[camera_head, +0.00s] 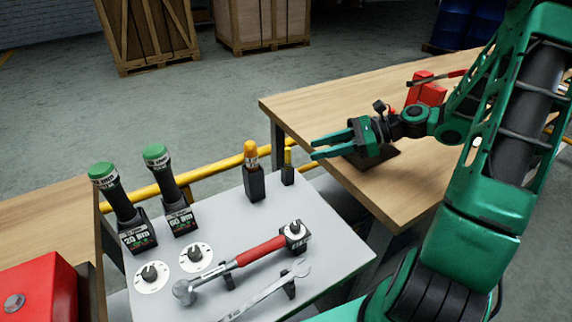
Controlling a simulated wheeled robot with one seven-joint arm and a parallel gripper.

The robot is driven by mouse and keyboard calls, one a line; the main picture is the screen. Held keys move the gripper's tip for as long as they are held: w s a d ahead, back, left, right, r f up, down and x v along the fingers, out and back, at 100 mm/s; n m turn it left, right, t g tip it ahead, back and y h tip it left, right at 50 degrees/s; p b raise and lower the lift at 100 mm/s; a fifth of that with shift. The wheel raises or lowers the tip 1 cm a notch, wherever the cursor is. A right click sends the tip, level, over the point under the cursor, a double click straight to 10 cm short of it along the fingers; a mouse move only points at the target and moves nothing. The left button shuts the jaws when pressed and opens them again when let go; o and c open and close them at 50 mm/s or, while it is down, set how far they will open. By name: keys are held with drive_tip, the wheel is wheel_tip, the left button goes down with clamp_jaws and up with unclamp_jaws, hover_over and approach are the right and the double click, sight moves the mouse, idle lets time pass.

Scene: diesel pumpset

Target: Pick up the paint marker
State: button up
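I cannot tell for certain which of the two is the paint marker. My gripper (313,149) is to the right of both and points left. Its two green fingers are apart, with nothing visible between them.
A yellow rail (205,172) runs behind. A wooden table (300,100) lies under my gripper.

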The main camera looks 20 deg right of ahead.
sight(288, 158)
drive_tip(key=shift+x, duration=5.3)
drive_tip(key=shift+d+f, duration=0.1)
drive_tip(key=shift+f, duration=0.1)
clamp_jaws()
